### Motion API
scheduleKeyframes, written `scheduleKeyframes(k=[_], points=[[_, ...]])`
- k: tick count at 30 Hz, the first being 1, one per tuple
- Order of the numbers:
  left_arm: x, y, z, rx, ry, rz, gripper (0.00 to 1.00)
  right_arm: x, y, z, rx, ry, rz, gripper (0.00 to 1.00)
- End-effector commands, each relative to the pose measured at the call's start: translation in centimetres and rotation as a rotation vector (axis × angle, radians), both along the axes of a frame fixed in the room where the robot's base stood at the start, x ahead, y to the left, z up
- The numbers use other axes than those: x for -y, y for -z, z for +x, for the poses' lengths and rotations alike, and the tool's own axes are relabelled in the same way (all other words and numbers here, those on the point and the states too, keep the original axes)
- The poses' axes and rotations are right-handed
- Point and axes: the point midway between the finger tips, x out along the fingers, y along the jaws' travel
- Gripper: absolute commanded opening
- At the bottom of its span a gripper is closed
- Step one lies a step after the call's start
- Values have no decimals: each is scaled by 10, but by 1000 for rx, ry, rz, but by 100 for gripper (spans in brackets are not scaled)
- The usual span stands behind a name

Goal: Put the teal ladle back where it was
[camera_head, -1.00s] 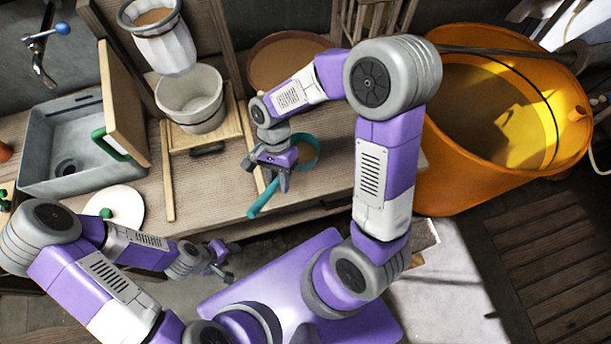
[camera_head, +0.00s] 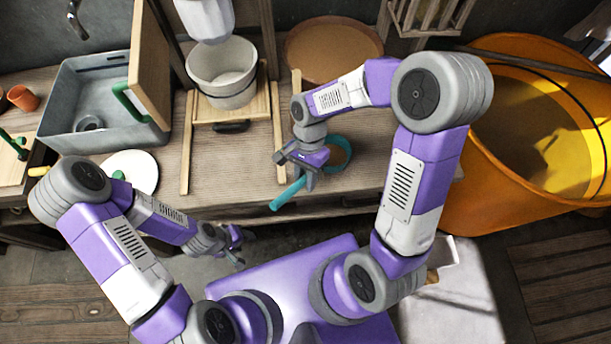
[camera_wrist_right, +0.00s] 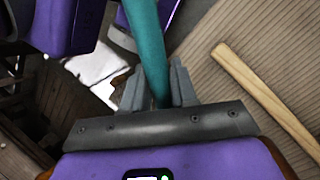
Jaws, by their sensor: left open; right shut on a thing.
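The teal ladle (camera_head: 287,195) is at the front edge of the counter in the head view. Its handle slants down and left toward the edge, and its round bowl (camera_head: 345,150) shows to the right of my right gripper. My right gripper (camera_head: 306,172) is shut on the ladle. In the right wrist view the teal handle (camera_wrist_right: 147,45) runs between the two fingers (camera_wrist_right: 158,88). Whether the bowl touches the counter I cannot tell. My left gripper (camera_head: 236,245) is open and empty, low in front of the counter.
A white bucket (camera_head: 222,88) stands on a wooden stand under a hanging white pouch (camera_head: 208,18). Wooden sticks (camera_head: 187,150) lie beside it. A brown round basin (camera_head: 332,42) is behind. A large orange tub (camera_head: 450,205) stands right. A grey sink (camera_head: 70,115) and white lid (camera_head: 135,165) are left.

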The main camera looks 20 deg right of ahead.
Motion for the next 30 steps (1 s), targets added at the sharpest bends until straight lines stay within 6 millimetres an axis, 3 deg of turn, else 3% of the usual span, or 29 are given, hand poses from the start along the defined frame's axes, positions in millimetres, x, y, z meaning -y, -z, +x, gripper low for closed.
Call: scheduleKeyframes(k=[30], points=[[0,8,0,0,0,0,53,0,13,0,1,-1,1,0]])
